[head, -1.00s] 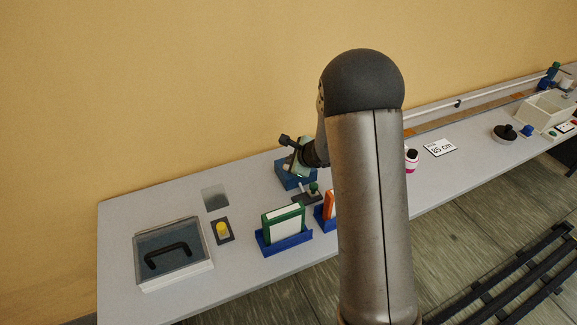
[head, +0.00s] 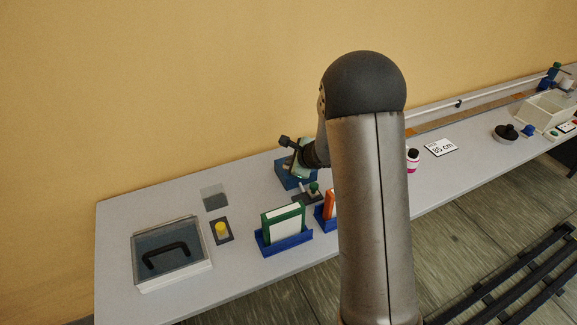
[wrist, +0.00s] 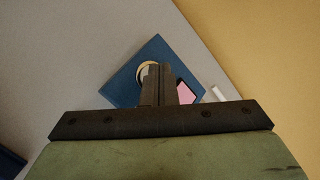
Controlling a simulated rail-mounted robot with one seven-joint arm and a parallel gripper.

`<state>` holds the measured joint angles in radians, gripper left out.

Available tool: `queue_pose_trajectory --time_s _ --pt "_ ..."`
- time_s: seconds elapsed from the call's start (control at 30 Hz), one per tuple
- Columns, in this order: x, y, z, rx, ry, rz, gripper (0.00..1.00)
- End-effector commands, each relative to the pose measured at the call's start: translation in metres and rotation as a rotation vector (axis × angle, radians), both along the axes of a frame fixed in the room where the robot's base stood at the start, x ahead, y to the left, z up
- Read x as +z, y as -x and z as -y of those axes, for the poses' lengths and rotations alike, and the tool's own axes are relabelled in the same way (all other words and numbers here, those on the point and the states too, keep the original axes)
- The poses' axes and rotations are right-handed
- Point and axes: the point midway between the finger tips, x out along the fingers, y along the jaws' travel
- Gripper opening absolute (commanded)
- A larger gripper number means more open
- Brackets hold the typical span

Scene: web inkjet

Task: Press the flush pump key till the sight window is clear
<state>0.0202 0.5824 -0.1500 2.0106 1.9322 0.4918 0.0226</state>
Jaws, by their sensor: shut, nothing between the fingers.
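The blue pump block (head: 284,174) stands at the back of the bench, partly hidden by my arm in the head view. It also shows in the wrist view (wrist: 124,86). A round pale key (wrist: 143,70) with a dark rim sits on its top, partly covered by my fingers. A pink sight window (wrist: 184,92) lies just right of the fingers, partly hidden by them. My gripper (wrist: 159,68) is shut and empty, its fingertips over the block beside the key. I cannot tell whether they touch it.
Green (head: 284,221) and orange cartridges stand in blue holders in front of the block. At the left are a clear-lidded box (head: 172,252) and a yellow button (head: 222,229). A small white piece (wrist: 217,93) lies beside the block. The wall rises behind.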

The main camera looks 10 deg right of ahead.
Motion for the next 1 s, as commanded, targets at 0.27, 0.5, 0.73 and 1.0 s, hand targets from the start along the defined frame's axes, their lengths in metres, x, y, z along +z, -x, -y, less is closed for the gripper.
queue_pose_trajectory --time_s 0.27,0.5,0.73,1.0 --pt "0.0 0.0 0.0 0.0 0.001 -0.001 0.0" --pt "0.01 0.0 0.0 0.0 0.001 -0.001 0.0" --pt "0.016 0.0 0.0 0.0 0.001 -0.001 0.0" --pt "0.018 0.0 0.0 0.0 0.001 -0.001 0.0"
